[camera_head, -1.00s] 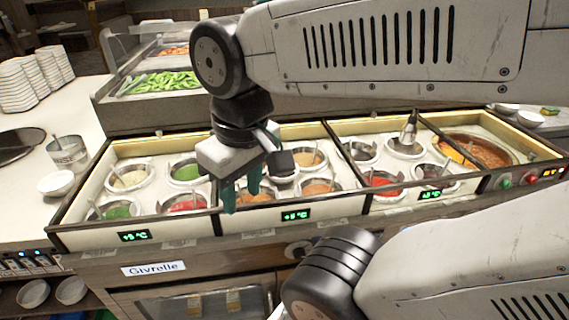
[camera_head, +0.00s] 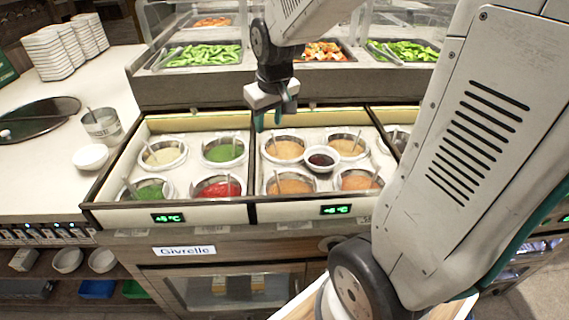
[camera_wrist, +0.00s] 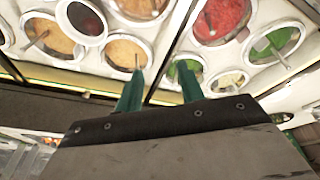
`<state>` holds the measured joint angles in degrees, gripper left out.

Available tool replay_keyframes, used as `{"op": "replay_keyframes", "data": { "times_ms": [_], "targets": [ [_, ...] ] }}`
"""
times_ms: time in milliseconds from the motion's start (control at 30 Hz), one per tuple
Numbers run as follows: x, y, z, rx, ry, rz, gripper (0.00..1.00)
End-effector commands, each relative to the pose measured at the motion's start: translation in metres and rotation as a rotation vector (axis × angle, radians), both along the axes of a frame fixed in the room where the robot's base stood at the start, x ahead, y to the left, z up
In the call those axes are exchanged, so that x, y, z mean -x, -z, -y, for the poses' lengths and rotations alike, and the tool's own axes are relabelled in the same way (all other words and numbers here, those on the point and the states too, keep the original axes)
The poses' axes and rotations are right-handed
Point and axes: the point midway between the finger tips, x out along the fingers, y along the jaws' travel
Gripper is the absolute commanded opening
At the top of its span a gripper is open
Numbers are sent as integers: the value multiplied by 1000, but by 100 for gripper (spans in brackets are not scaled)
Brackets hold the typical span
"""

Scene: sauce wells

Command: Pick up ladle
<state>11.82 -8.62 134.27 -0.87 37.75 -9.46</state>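Several ladles stand in the sauce wells, mostly with only their handles showing. One handle (camera_head: 277,145) is in the back orange-sauce well (camera_head: 286,158), and another (camera_head: 234,145) is in the back green-sauce well (camera_head: 222,163). My gripper (camera_head: 268,121) is open and empty, above the back edge of the counter near these two wells. In the wrist view its teal fingers (camera_wrist: 160,70) are spread apart. The orange well's ladle handle (camera_wrist: 137,61) appears by the left finger, and the green well's handle (camera_wrist: 178,70) by the right one. Neither is between closed fingers.
A dark-sauce bowl (camera_head: 320,158) sits among the orange wells. A red-sauce well (camera_head: 217,189) is at the front. Glass-covered trays of green food (camera_head: 203,55) stand behind. A white bowl (camera_head: 90,157), metal cup (camera_head: 102,125) and stacked dishes (camera_head: 62,50) are on the left counter.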

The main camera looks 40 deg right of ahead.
Motion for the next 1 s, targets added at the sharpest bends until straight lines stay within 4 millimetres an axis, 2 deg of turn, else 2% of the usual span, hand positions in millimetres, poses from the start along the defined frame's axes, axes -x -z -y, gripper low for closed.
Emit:
{"op": "replay_keyframes", "data": {
  "times_ms": [100,200,333,433,600,867,1000],
  "targets": [
    [-37,31,28,17,9,23,38],
    [-63,56,49,31,14,49,38],
    [-87,85,74,50,17,75,38],
    [-98,100,86,61,19,90,38],
    [-108,115,97,69,20,103,38],
    [-118,141,101,71,19,104,38],
    [-124,160,103,70,19,102,38]
  ]
}}
